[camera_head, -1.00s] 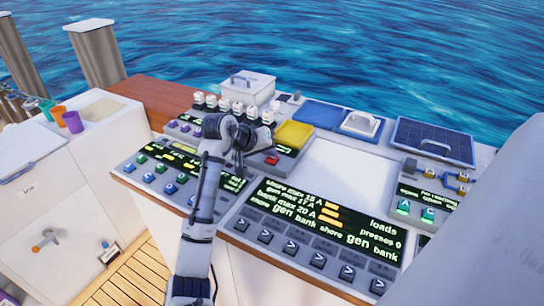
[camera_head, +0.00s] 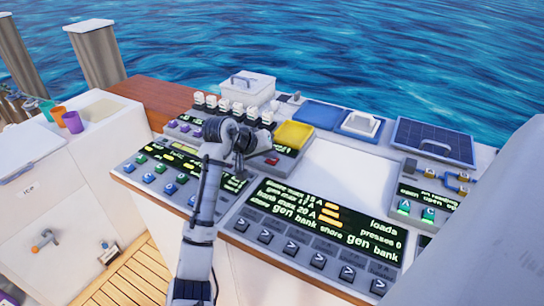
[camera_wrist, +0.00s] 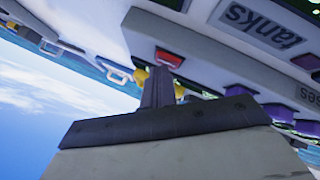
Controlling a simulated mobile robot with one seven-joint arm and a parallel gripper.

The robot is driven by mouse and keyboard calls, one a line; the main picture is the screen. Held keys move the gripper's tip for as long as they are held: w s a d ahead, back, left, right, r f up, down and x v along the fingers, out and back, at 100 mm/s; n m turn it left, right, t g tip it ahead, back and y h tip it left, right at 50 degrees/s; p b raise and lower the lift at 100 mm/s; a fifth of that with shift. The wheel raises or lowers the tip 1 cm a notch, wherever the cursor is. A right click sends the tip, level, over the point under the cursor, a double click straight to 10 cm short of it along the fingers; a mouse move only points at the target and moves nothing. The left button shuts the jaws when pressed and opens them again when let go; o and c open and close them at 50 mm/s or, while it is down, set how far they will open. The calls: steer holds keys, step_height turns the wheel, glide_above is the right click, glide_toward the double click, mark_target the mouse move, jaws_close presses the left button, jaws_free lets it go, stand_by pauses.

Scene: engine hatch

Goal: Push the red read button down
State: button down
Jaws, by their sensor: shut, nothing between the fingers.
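My gripper (camera_wrist: 158,82) is shut and empty. Its fingertips lie right by the red button in the wrist view, overlapping its lower edge; I cannot tell whether they touch. In the head view my wrist is just left of the button and hides the fingertips.
A yellow lid (camera_head: 294,134) is close beside the button. White switches (camera_head: 238,108) stand behind my wrist. Purple buttons (camera_wrist: 282,112) and a "tanks" label (camera_wrist: 264,24) are near the fingers. A large display (camera_head: 320,220) lies in front.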

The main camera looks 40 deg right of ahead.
steer(key=shift+r+p, duration=1.15)
steer(key=shift+r, duration=0.1)
step_height(320, 180, up, 5)
steer(key=p, duration=0.4)
step_height(320, 180, up, 7)
glide_above(269, 161)
